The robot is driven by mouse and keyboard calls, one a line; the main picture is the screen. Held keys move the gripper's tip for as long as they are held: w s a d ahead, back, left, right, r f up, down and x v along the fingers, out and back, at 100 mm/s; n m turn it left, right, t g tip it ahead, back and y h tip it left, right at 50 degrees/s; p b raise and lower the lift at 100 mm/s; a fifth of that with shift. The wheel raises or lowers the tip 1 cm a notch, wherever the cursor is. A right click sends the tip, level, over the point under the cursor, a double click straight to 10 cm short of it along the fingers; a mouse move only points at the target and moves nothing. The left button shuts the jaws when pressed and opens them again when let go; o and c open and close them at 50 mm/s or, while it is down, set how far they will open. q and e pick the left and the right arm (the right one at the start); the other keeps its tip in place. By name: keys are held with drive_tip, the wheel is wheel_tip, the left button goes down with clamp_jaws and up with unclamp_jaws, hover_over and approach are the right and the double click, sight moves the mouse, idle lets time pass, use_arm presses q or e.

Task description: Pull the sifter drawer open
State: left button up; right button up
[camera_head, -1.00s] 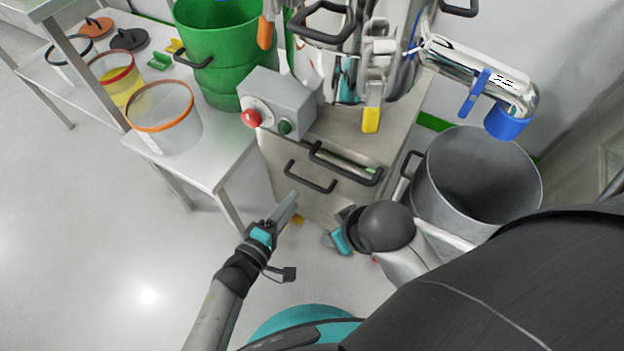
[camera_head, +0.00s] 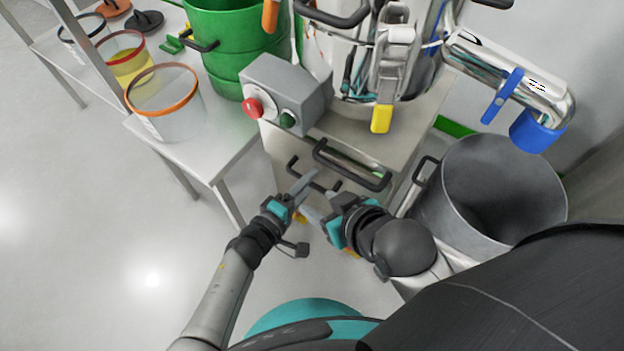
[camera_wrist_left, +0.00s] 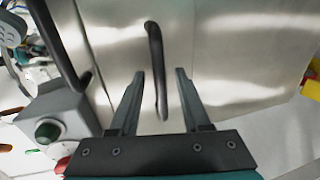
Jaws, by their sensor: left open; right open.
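The steel sifter cabinet's front (camera_head: 285,165) carries two dark bar handles. The upper handle (camera_head: 350,172) sits below a shiny slot; the lower handle (camera_head: 293,165) is partly hidden by my grippers. My left gripper (camera_head: 305,183) is open at the lower handle. In the left wrist view this handle (camera_wrist_left: 155,65) runs between the two spread fingers (camera_wrist_left: 160,75), with gaps on both sides. The upper handle (camera_wrist_left: 58,45) shows at the left there. My right gripper (camera_head: 322,205) is open, low and just right of the left one, partly hidden by its own wrist.
A grey control box (camera_head: 285,90) with red and green buttons juts out above the handles. A large grey drum (camera_head: 450,200) stands at the right. A steel table (camera_head: 215,150) with sieves stands at the left. Floor is clear at lower left.

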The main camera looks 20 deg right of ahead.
use_arm(q)
drive_tip(key=shift+w+d+f, duration=0.1)
drive_tip(key=shift+w+d, duration=0.15)
drive_tip(key=shift+d, duration=0.05)
drive_tip(key=shift+c, duration=0.2)
clamp_jaws()
idle(1.4)
